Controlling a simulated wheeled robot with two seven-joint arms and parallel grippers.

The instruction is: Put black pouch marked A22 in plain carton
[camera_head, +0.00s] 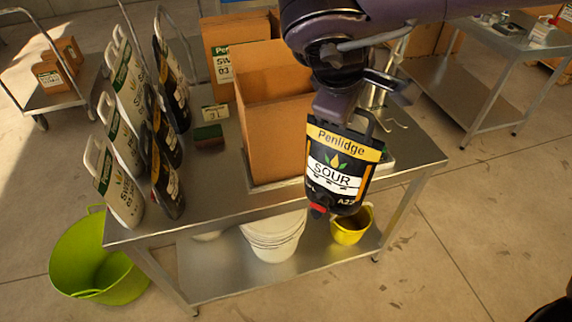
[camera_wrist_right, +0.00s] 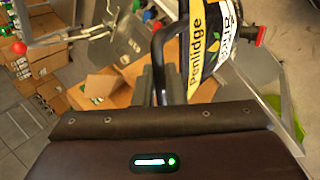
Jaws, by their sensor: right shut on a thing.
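The black pouch marked A22 (camera_head: 338,171), with a yellow Penlidge band, a SOUR label and a red cap, hangs upright from my right gripper (camera_head: 345,108). The gripper is shut on its black handle. The pouch also shows in the right wrist view (camera_wrist_right: 208,45). It hangs in front of and to the right of the plain carton (camera_head: 279,140), which stands open on the steel table with no print on its visible sides. The gripper's fingertips are partly hidden behind the pouch top and handle. My left gripper is in neither view.
White pouches (camera_head: 118,185) and black pouches (camera_head: 165,170) stand in rows at the steel table's (camera_head: 220,220) left. A printed carton (camera_head: 221,50) stands behind the plain one. A sponge (camera_head: 208,137) lies beside it. Buckets stand on the lower shelf; a green tub (camera_head: 95,265) is on the floor.

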